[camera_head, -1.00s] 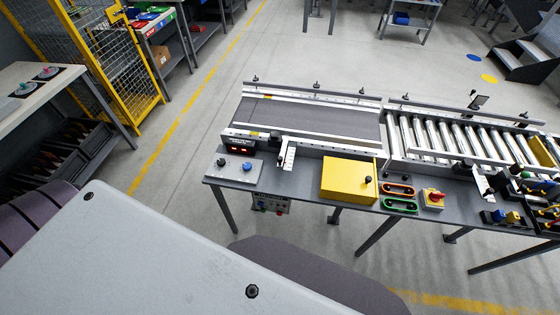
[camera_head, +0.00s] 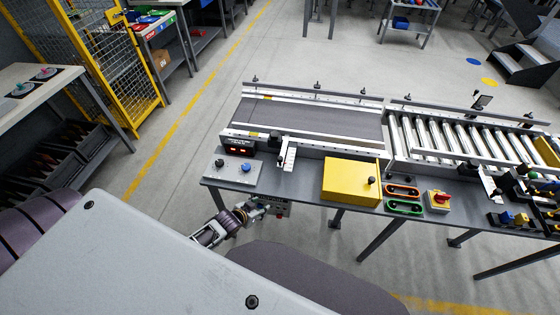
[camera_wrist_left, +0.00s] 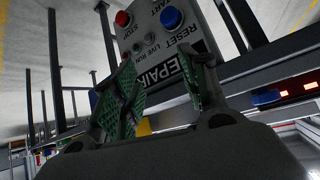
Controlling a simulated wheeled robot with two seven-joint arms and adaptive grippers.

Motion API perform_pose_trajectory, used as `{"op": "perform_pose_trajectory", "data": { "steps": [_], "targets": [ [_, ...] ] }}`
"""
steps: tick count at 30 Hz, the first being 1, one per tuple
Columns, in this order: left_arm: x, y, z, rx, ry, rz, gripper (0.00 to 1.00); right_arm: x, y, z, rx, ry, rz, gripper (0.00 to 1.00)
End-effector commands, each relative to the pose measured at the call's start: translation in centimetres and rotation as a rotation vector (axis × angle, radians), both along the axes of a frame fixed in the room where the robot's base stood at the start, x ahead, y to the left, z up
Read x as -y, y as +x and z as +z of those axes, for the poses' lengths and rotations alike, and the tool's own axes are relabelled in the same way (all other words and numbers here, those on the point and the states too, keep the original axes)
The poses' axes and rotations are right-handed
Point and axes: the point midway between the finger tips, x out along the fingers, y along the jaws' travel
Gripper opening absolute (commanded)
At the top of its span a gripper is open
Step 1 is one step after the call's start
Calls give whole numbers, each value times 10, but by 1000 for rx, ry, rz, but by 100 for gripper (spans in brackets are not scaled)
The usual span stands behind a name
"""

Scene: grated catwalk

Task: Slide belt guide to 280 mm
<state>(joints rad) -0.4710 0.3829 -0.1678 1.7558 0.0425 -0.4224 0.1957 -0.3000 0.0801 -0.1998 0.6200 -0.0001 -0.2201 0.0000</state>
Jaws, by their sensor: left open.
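The belt conveyor (camera_head: 310,119) stands on the grey bench, with a long light guide rail (camera_head: 318,148) along its near side. A white scale strip (camera_head: 288,154) and a black clamp-like part (camera_head: 275,139) sit at the rail's near left. The scale's numbers are too small to read. My left gripper (camera_head: 265,209) is low at the bench's front edge, well short of the rail, beside a hanging control box (camera_head: 283,208). In the left wrist view its green-padded fingers (camera_wrist_left: 160,92) are apart, with the control box (camera_wrist_left: 165,40) just beyond. My right gripper is not in view.
A red-digit display (camera_head: 239,146) and a knob plate (camera_head: 233,170) are at the bench's left end. A yellow box (camera_head: 350,180) stands right of the scale. Orange and green handles (camera_head: 403,198) and a red switch (camera_head: 439,200) are farther right. The floor left of the bench is clear.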

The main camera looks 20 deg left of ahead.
Motion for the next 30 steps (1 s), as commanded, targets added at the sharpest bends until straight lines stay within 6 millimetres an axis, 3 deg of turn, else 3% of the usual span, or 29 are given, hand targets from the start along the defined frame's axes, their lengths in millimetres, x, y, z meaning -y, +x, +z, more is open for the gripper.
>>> {"op": "perform_pose_trajectory", "data": {
  "steps": [9,30],
  "targets": [
    [7,19,40,98,-28,-31,44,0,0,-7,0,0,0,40],
    [-18,46,84,404,-146,-162,44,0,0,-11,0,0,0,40]
  ]
}}
